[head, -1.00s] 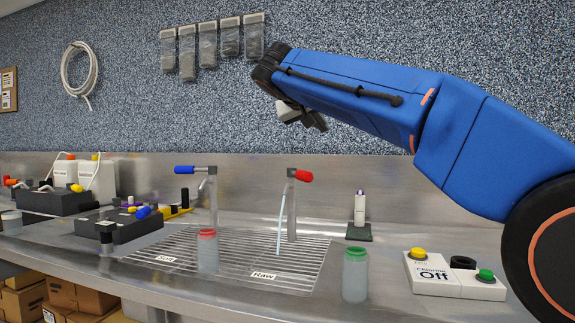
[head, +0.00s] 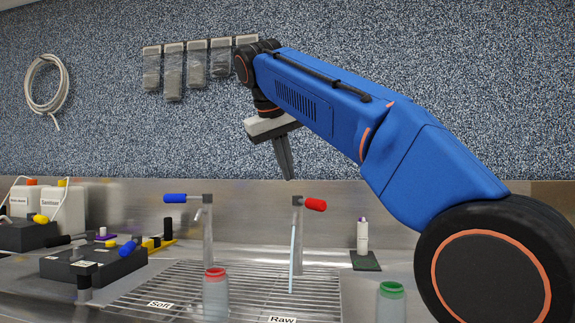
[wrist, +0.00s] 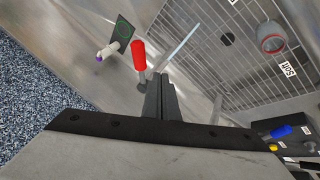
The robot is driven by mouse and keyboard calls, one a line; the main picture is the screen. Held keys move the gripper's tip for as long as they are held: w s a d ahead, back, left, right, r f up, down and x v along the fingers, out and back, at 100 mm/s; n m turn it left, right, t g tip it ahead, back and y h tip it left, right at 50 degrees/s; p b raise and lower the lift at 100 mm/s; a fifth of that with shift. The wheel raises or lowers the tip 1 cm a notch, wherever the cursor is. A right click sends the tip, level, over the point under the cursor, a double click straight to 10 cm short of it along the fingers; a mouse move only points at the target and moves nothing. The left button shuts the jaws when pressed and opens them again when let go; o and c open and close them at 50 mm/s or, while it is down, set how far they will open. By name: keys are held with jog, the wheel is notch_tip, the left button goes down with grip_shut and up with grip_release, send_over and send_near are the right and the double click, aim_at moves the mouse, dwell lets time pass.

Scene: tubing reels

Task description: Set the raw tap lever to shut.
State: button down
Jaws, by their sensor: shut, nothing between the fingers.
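The raw tap (head: 297,235) stands behind the grate label reading Raw. Its red lever (head: 316,205) points to the right in the head view, and a pale blue stream (head: 292,258) runs down from its spout. In the wrist view the red lever (wrist: 138,55) shows just beyond my fingertips, with the stream (wrist: 183,42) beside it. My gripper (head: 288,178) points down, shut and empty, a little above the raw tap and slightly left of its lever. In the wrist view my gripper (wrist: 160,80) covers part of the tap body. I cannot tell whether the fingers touch it.
The soft tap with a blue lever (head: 175,198) stands to the left. A red-topped bottle (head: 215,295) stands on the grate (head: 180,285), and a green-topped bottle (head: 391,305) stands to the right. A white and purple bottle (head: 362,235) stands behind on a dark pad.

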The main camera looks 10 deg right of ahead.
aim_at(312, 202)
jog(key=w+d+f, duration=0.3)
jog(key=d+f, duration=0.3)
jog(key=shift+w+f, duration=0.3)
jog(key=shift+w, duration=0.05)
jog(key=shift+d, duration=0.1)
jog(key=shift+s+d+r+n+y, duration=0.1)
jog(key=shift+d+n+y, duration=0.2)
jog(key=shift+d+n, duration=0.2)
jog(key=d+n, duration=0.1)
jog(key=d+n+t+y, duration=0.1)
jog(key=d, duration=0.1)
jog(key=shift+w+n, duration=0.2)
jog(key=shift+n, duration=0.1)
jog(key=shift+w+d+n+y, duration=0.35)
jog(key=shift+d+n, duration=0.15)
jog(key=shift+d, duration=0.25)
jog(key=shift+w+d+n+y, duration=0.35)
jog(key=shift+d+n, duration=0.15)
jog(key=shift+d, duration=0.25)
